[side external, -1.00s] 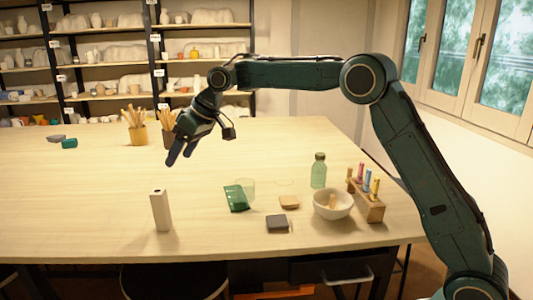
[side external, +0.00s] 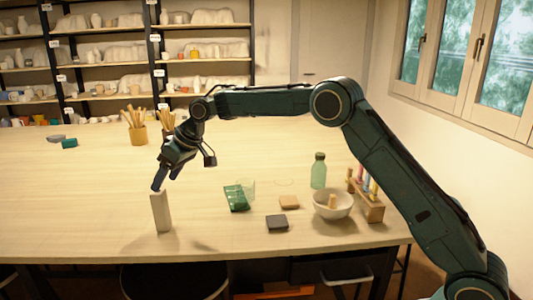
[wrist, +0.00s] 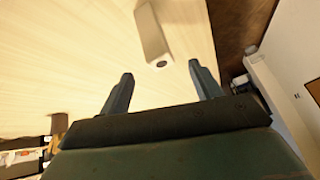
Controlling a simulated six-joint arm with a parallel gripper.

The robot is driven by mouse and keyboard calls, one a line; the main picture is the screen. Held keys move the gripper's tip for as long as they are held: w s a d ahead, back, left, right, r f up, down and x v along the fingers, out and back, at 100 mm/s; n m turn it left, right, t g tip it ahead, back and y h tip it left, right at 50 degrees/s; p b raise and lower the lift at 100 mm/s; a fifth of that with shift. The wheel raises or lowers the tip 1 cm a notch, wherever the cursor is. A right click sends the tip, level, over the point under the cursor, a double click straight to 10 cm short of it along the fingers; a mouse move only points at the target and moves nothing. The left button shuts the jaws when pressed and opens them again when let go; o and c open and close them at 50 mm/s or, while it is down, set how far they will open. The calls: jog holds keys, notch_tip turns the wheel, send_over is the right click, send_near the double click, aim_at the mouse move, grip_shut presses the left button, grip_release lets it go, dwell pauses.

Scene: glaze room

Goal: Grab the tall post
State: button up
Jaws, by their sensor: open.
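The tall post (side external: 161,213) is a pale, square-sided upright block near the front left edge of the table. My gripper (side external: 164,182) is just above its top in the side view, tilted downward, with its fingers apart. In the wrist view the post (wrist: 153,35) lies ahead of my gripper (wrist: 163,83), and its end with a dark round spot faces me between the two fingertips' directions, closer to the right finger. Nothing is held. I cannot tell whether a fingertip touches the post.
A green packet (side external: 236,198), clear glass (side external: 247,187), dark block (side external: 277,223), tan block (side external: 289,202), white bowl (side external: 332,204), green bottle (side external: 318,171) and wooden rack (side external: 366,204) stand to the right. Tool pots (side external: 138,135) stand behind. The table left of the post is clear.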

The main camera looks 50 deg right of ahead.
aim_at(161, 191)
jog(key=shift+x, duration=0.8)
jog(key=shift+f, duration=0.1)
jog(key=shift+x, duration=2.55)
jog(key=shift+s, duration=0.1)
jog(key=shift+c, duration=0.4)
jog(key=c, duration=1.2)
